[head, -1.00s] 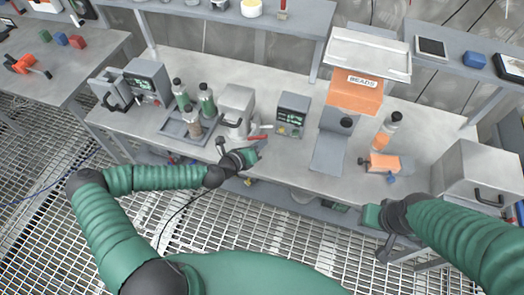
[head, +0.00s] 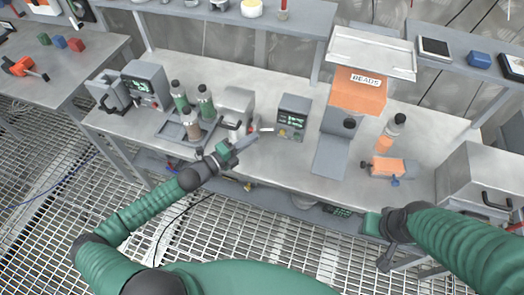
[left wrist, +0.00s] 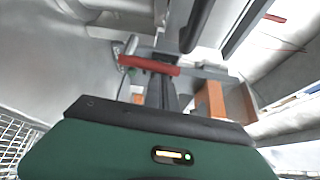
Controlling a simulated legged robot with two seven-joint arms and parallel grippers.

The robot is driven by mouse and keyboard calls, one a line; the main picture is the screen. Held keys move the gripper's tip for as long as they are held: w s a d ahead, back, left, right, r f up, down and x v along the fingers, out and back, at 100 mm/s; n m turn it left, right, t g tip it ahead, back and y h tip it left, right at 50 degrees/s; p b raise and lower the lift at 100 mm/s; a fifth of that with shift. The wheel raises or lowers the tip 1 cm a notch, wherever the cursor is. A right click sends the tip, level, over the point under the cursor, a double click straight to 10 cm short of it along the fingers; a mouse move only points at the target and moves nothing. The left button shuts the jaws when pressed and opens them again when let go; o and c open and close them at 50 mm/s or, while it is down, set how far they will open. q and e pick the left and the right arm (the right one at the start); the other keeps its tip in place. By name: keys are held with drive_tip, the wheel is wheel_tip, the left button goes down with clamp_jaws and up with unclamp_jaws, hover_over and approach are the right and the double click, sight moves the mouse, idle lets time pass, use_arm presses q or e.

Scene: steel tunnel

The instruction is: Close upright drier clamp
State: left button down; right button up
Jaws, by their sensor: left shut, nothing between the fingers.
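The upright drier (head: 238,103) is a grey metal box standing on the bench, left of the middle. A red clamp handle (left wrist: 150,66) lies across the left wrist view, just beyond my fingers; in the head view only a little red shows by the drier. My left gripper (head: 246,139) is at the drier's front right, with its fingers shut and empty. In the left wrist view its dark fingers (left wrist: 161,93) are close to the handle; I cannot tell whether they touch. My right gripper (head: 384,258) is low at the bench's front edge, its fingers unclear.
Several bottles (head: 205,104) stand in a tray just left of the drier. A control box (head: 291,118) stands to its right. The orange beads box (head: 360,92) and a grey case (head: 485,185) are farther right. Some bench surface (head: 265,170) in front is bare.

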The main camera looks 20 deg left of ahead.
use_arm(q)
drive_tip(key=shift+a+n, duration=0.25)
drive_tip(key=shift+n, duration=0.15)
idle(0.3)
